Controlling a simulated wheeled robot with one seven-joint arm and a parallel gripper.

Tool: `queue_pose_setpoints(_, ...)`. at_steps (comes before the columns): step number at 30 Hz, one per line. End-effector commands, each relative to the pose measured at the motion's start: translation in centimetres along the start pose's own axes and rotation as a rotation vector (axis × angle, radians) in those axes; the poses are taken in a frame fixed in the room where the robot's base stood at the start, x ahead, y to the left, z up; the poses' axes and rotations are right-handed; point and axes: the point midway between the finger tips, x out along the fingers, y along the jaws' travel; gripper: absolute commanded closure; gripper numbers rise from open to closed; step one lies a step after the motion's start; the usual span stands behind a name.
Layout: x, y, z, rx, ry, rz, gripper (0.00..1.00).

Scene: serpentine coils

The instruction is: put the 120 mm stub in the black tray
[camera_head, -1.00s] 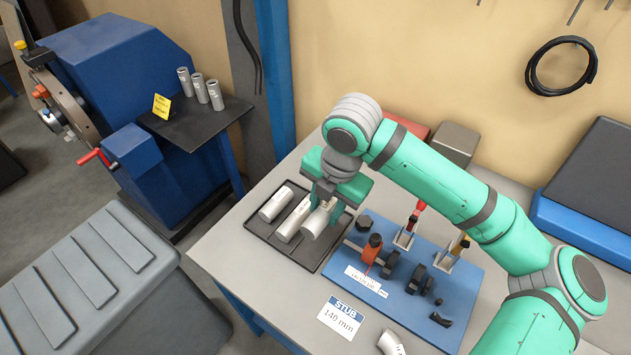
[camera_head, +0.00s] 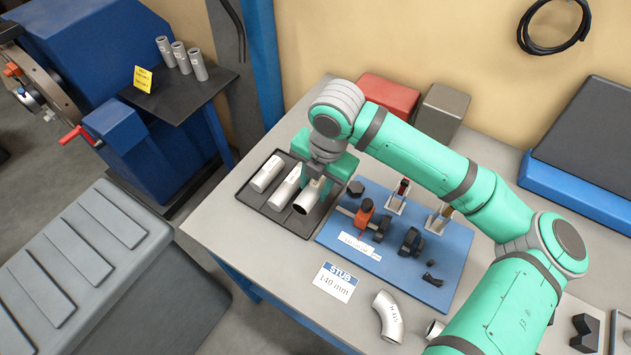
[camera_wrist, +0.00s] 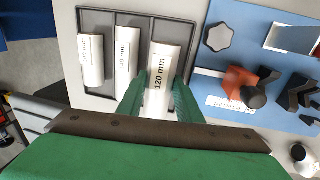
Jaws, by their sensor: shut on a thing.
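The 120 mm stub (camera_head: 308,196) is a light grey tube, the rightmost of three in the black tray (camera_head: 255,206). Its label reads 120 mm in the wrist view (camera_wrist: 161,72). My gripper (camera_head: 316,178) is shut on it; in the wrist view the green fingers (camera_wrist: 160,95) stand on either side of it. The stub is within the tray's outline at its right side, but I cannot tell whether it touches the floor. Two other labelled stubs, a left one (camera_head: 266,173) and a middle one (camera_head: 285,187), lie in the tray to its left.
A blue board (camera_head: 335,233) with clamps and tools lies right of the tray. A card (camera_head: 335,282) reading STUB 140 mm and a bent pipe (camera_head: 388,316) are in front. Several stubs (camera_head: 180,57) stand on a black shelf (camera_head: 190,88). Red and grey boxes are behind my arm.

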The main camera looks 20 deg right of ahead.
Motion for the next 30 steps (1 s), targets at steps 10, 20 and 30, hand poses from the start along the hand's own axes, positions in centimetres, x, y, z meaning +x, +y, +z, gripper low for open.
queue_pose_setpoints(10, 0.1, 0.1, 0.2, 0.001, -0.001, 0.002, 0.97)
queue_pose_setpoints(20, 0.2, 0.0, 0.2, 0.000, -0.001, 0.001, 0.97)
queue_pose_setpoints(30, 1.1, -0.1, 0.2, 0.000, 0.001, 0.001, 0.97)
